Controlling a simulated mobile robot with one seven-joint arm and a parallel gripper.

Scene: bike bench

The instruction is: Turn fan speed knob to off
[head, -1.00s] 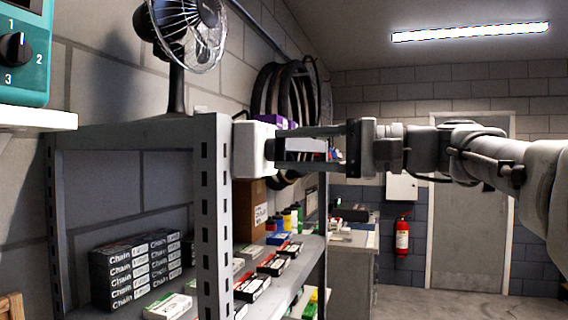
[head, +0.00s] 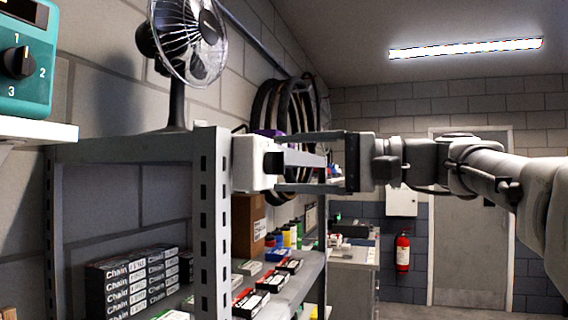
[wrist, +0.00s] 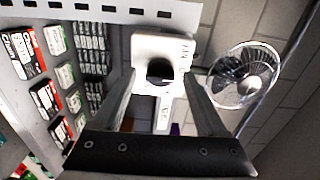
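A white box (head: 247,164) with a round black knob (wrist: 160,70) sits at the shelf post. In the head view the knob (head: 273,162) shows as a small dark piece on the box's right side. My gripper (head: 287,161) is level with this box, its fingers pointing left at it. In the wrist view my gripper (wrist: 160,76) is open, with one finger on each side of the knob and visible gaps between. A desk fan (head: 187,45) stands on top of the shelf. The knob's pointer and any markings are too small to read.
A teal unit (head: 25,62) with a black dial (head: 17,62) numbered 1, 2, 3 sits on a white ledge (head: 40,131) at the left. The grey shelf (head: 211,230) holds boxed chains (head: 130,285) and small cartons. Tyres (head: 285,105) hang behind my gripper.

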